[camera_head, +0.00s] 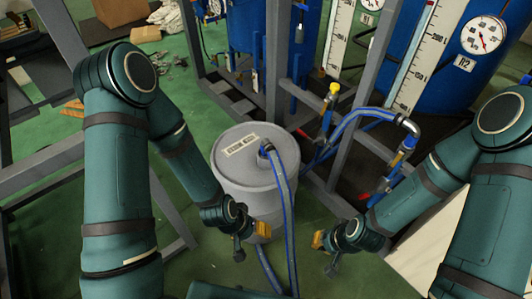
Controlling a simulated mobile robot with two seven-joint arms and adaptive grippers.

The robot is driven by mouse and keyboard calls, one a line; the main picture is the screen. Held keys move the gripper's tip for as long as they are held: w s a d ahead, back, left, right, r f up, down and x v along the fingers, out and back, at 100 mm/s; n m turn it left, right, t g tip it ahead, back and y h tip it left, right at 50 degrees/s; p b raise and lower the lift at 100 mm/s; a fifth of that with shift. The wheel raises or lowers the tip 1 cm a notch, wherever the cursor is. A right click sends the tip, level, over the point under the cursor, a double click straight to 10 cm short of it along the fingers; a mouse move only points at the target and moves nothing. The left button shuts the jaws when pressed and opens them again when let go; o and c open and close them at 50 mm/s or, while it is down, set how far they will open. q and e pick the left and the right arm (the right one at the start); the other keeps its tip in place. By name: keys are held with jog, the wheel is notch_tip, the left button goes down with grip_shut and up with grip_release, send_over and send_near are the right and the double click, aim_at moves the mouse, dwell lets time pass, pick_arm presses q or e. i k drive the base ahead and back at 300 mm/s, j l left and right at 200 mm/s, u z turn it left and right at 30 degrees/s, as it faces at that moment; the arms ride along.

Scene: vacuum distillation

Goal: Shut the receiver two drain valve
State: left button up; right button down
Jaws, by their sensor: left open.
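The blue receiver tank marked R2 (430,62) stands at the upper right, with a round gauge and a level scale on its front. Below it, a valve with a blue handle and brass body (396,165) sits on a pipe elbow with a blue hose. Another valve with a yellow-topped handle (331,98) stands to its left, below the R1 tank. I cannot tell the set position of either valve. My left gripper (250,240) is open and empty in front of the grey drum. My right gripper (325,255) looks open and empty, below and left of the blue-handled valve, apart from it.
A grey drum (232,178) with a label stands in the middle, with blue hoses running into its lid and down its front. Grey frame posts (278,60) rise behind it. Green floor (210,255) is clear at the lower left of the drum.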

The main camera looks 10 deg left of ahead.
aim_at(367, 195)
jog(key=i+l+z, duration=0.1)
jog(key=z, duration=0.35)
jog(key=i+z, duration=0.4)
jog(key=k+j, duration=0.05)
